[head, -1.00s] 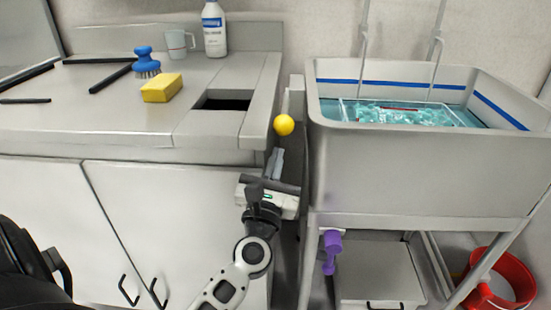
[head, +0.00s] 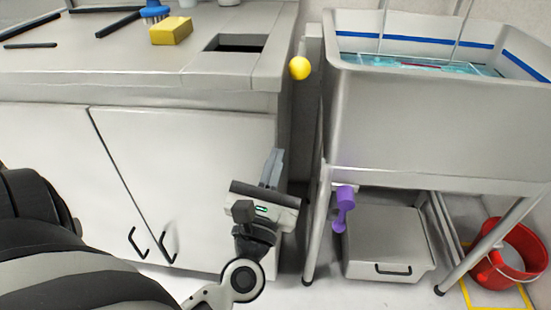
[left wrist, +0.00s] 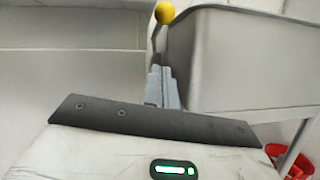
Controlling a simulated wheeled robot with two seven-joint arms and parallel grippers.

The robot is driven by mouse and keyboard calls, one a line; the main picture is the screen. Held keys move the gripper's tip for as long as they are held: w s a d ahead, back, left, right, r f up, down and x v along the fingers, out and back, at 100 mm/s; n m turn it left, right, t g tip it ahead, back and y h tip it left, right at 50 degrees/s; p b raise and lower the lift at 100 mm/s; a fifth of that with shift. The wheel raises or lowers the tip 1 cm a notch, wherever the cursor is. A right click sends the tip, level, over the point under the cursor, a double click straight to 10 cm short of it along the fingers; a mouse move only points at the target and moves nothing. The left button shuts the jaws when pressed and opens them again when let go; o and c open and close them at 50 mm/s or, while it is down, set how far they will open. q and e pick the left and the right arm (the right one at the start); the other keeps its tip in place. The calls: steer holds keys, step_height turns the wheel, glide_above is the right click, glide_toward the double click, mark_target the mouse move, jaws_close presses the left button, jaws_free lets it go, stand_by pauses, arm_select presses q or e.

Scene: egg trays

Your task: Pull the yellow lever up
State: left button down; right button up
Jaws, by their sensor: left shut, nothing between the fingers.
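The yellow lever's round knob (head: 300,68) shows in the head view in the gap between the counter and the grey basin. It also shows in the left wrist view (left wrist: 164,12), on a thin dark rod above the fingers. My left gripper (head: 276,155) is shut and empty, in front of the cabinet and below the knob, apart from it. Its closed fingers also show in the left wrist view (left wrist: 158,72), pointing up toward the rod; the exact depth between them is unclear. My right gripper is not in view.
The grey basin (head: 430,120) with blue water stands right of the lever. A purple handle (head: 344,205) hangs under it, beside a grey box (head: 388,245). A red bucket (head: 503,268) stands at right. The counter (head: 130,75) holds a yellow sponge (head: 171,30) and blue brush (head: 154,12).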

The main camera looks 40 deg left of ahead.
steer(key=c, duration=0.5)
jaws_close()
arm_select(q)
steer(key=d+f+m+g+h, duration=0.1)
steer(key=d+f+m+h, duration=0.2)
steer(key=d+m+h, duration=0.55)
steer(key=d+f+m+h, duration=0.2)
steer(key=d+m+h, duration=0.15)
steer(key=m, duration=0.95)
steer(key=s+d+f+m+g, duration=0.2)
steer(key=f+m+g, duration=0.3)
steer(key=m, duration=0.5)
steer(key=s+d+f+m+g+h, duration=0.1)
steer(key=s+f+m+g, duration=0.2)
steer(key=f+m, duration=0.6)
steer(key=shift+s+d+f+m+g, duration=0.4)
steer(key=shift+f+g, duration=0.2)
steer(key=shift+g, duration=0.5)
steer(key=shift+a, duration=0.1)
